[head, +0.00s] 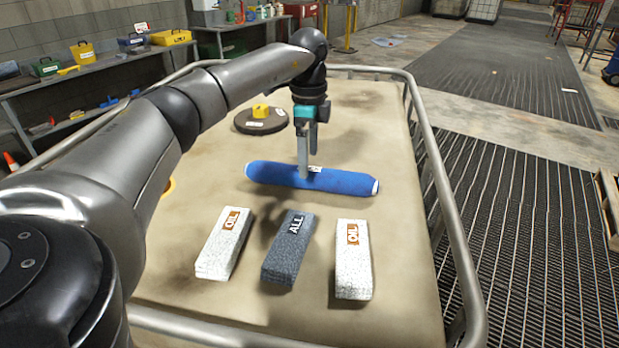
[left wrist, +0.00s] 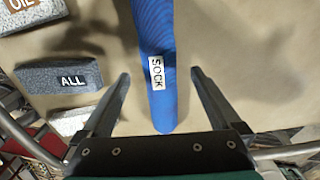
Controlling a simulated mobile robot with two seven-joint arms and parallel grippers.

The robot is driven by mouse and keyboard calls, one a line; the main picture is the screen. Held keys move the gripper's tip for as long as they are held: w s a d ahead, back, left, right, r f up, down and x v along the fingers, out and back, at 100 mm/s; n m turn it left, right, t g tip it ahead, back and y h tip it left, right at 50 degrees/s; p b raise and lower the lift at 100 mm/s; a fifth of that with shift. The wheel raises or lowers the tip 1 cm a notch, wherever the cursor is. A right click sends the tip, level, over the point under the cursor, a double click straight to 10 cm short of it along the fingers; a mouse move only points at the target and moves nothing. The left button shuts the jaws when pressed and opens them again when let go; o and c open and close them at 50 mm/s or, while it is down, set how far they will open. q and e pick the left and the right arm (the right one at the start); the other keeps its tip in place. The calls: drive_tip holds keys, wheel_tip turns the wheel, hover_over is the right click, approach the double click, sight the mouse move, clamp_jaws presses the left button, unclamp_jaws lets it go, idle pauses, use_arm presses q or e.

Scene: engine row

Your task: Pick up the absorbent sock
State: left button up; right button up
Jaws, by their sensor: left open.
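The absorbent sock (head: 340,181) is a long blue roll with pale ends. It lies crosswise on the beige table top in the head view. In the left wrist view the sock (left wrist: 153,45) carries a white "SOCK" label and runs between the two fingers. My left gripper (head: 305,172) is open, pointing down at the sock near its middle. In the left wrist view the left gripper (left wrist: 158,75) has one finger on each side of the sock, with gaps visible. I cannot tell how far down the fingertips reach. My right gripper is not in view.
Two white "OIL" blocks (head: 224,245) (head: 353,262) and a dark "ALL" block (head: 287,250) lie nearer me. A dark round disc (head: 261,126) with a yellow piece (head: 260,111) lies behind the sock. A metal rail (head: 440,185) borders the table.

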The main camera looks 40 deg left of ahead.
sight(310, 169)
use_arm(q)
drive_tip(key=f, duration=0.5)
drive_tip(key=shift+d+p, duration=0.2)
drive_tip(key=shift+p, duration=0.1)
drive_tip(key=shift+r, duration=0.1)
clamp_jaws()
idle(0.4)
